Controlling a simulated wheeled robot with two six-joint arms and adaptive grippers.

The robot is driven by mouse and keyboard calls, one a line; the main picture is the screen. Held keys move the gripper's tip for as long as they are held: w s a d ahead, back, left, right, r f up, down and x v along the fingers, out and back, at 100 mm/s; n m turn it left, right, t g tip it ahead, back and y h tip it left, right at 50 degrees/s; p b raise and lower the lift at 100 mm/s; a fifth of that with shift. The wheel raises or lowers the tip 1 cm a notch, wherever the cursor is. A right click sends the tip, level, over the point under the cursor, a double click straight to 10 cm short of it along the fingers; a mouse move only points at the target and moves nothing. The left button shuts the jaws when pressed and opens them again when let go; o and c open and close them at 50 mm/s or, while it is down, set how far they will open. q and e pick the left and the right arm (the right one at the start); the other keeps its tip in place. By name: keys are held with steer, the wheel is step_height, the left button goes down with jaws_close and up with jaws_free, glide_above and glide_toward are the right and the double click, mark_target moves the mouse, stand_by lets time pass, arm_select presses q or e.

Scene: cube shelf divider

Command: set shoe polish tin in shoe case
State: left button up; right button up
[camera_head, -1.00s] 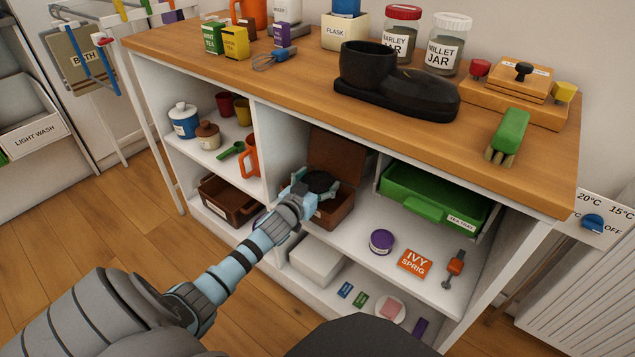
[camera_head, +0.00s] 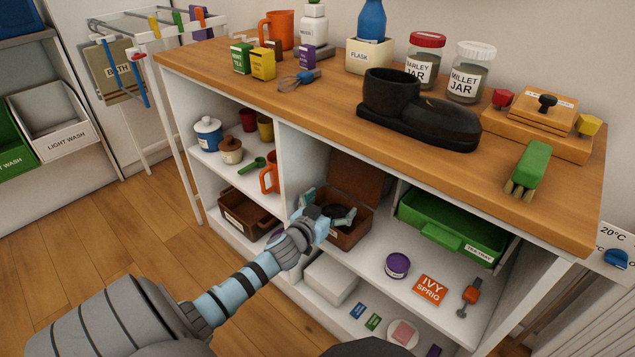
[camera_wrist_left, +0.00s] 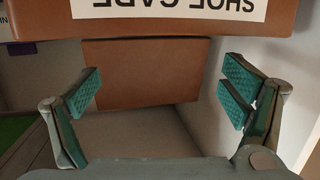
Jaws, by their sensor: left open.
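The brown shoe case (camera_head: 371,182) stands open on the shelf's middle level, lid tilted up at the back. Its front label reads upside down in the left wrist view (camera_wrist_left: 200,8). My right gripper is not in view.
A green tray (camera_head: 440,241) sits right of the case. A purple tin (camera_head: 397,265) and an orange packet (camera_head: 430,289) lie in front of it. A white divider (camera_head: 284,165) stands left of the case. The wooden top (camera_head: 300,103) overhangs the compartment.

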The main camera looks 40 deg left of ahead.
arm_select(q)
steer(key=v, duration=0.9)
steer(key=s+d+f+g, duration=0.15)
steer(key=s+f, duration=0.25)
steer(key=f, duration=0.4)
steer(key=s+d+f+g, duration=0.1)
steer(key=s+f+g, duration=0.2)
steer(key=s+f, duration=0.35)
steer(key=s+d+f+g, duration=0.1)
steer(key=s+f+g, duration=0.2)
steer(key=f, duration=0.7)
steer(key=s+d+f+m+g+h, duration=0.2)
steer(key=s+d+f+g+h, duration=0.1)
steer(key=s+d+f, duration=0.8)
steer(key=shift+s+d+g+p, duration=0.2)
steer(key=shift+s+g+p, duration=0.25)
steer(key=shift+s+g, duration=0.1)
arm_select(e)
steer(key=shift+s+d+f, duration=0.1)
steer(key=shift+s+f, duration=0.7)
arm_select(q)
steer(key=shift+w+r, duration=0.1)
